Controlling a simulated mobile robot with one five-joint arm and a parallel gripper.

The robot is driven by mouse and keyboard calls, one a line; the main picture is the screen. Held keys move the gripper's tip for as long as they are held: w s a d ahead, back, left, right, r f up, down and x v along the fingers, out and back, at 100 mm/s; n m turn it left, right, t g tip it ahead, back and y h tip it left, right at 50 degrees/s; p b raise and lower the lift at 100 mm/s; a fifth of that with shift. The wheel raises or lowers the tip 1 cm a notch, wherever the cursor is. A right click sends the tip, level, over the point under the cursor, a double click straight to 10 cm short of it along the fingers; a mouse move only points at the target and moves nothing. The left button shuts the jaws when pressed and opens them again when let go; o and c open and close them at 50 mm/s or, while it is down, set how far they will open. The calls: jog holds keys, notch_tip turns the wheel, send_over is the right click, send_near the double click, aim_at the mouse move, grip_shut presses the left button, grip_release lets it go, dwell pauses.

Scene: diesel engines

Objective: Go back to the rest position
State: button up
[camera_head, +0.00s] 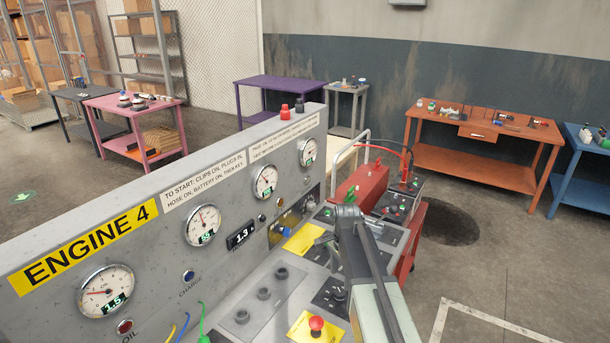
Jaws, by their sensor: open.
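My arm reaches in from the bottom right over the grey control panel (270,310) of Engine 4. My gripper (349,217) is at the arm's far end, above the panel's right part. It is open; no held object shows, though its fingertips are not clearly seen. The arm hides part of the panel behind it.
The upright panel carries round gauges (203,225) and a yellow ENGINE 4 label (88,245). A red stop button (316,323) stands in front. A red cart (361,190) is close behind the arm. An orange table (485,140) stands at the right, with open floor before it.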

jog(key=shift+n, duration=0.7)
jog(key=s+f, duration=0.1)
jog(key=s, duration=0.1)
jog(key=s+f+b, duration=0.1)
jog(key=s, duration=0.3)
jog(key=shift+s+a+f+b, duration=0.1)
jog(key=shift+s+f+b, duration=0.1)
jog(key=shift+f+b, duration=0.2)
jog(key=s+n, duration=0.7)
jog(key=s, duration=0.1)
jog(key=shift+f+n+b, duration=0.3)
jog(key=shift+n, duration=0.1)
jog(key=shift+s+n, duration=0.3)
jog(key=shift+n, duration=0.8)
jog(key=shift+w+n, duration=0.15)
jog(key=shift+n, duration=0.75)
